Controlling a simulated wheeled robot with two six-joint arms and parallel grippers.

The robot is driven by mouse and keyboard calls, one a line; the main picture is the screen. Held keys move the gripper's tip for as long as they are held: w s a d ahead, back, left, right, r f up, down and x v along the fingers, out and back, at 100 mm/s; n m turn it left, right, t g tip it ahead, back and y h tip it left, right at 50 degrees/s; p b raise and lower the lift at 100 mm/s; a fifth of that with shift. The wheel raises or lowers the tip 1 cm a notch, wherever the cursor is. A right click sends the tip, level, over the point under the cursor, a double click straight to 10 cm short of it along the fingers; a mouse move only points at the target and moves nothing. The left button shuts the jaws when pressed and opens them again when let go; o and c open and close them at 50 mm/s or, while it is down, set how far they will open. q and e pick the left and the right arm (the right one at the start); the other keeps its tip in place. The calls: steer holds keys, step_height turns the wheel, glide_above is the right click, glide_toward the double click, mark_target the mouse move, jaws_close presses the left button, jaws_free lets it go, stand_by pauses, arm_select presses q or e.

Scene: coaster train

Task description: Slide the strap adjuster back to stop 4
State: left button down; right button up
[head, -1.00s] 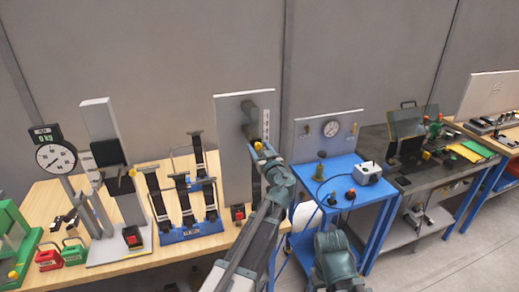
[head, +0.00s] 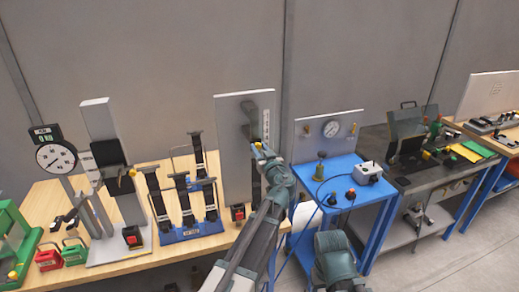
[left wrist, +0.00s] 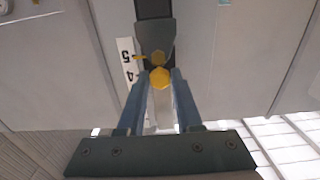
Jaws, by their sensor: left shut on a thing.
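The strap adjuster is a dark slider on the tall grey panel (head: 229,170) at the back of the wooden bench. Its yellow knob (head: 258,145) shows at the front, and the same knob (left wrist: 159,78) is between my fingers in the left wrist view. My left gripper (head: 263,151) is shut on the knob. A white number strip (left wrist: 127,64) beside the slider shows 5 and 4. A small yellow pointer (left wrist: 140,58) lies beside the 5, on the side toward the 4.
Left of the panel stand a blue strap rack (head: 190,231), a grey post with a black slider (head: 111,153) and a dial gauge (head: 56,157). A blue table (head: 345,215) with a small device is to the right. The space before the panel holds my arm.

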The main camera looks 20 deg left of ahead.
stand_by(0.8)
arm_select(q)
step_height(320, 180, up, 4)
steer(key=p, duration=0.3)
steer(key=shift+f, duration=0.4)
steer(key=c, duration=0.6)
jaws_free()
steer(key=shift+s, duration=0.1)
steer(key=v, duration=1.3)
steer(key=shift+s+d, duration=0.25)
